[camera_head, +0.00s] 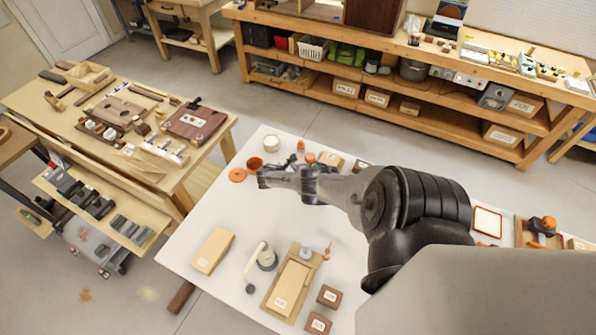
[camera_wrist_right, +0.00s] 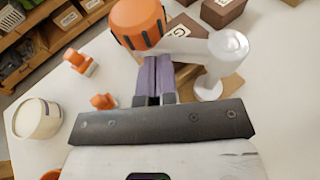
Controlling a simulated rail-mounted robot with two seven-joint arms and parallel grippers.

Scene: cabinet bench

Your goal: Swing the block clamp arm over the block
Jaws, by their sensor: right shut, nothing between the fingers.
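In the right wrist view a white clamp arm (camera_wrist_right: 188,47) runs left from a round white post (camera_wrist_right: 228,62) to a large orange knob (camera_wrist_right: 137,22) with dark grips. The knob stands to the left of that block in this view. My right gripper (camera_wrist_right: 157,60) is shut and empty, its fingertips close beside the lower side of the knob. I cannot tell if they touch it. In the head view my right arm covers this clamp. My left gripper is not in view.
A white jar (camera_head: 271,143) and small orange parts (camera_head: 300,146) stand near the table's back edge. Nearer the front are a wooden fixture (camera_head: 268,302), a white-armed stand (camera_head: 267,257), a pale block (camera_head: 212,250) and brown blocks (camera_head: 329,296).

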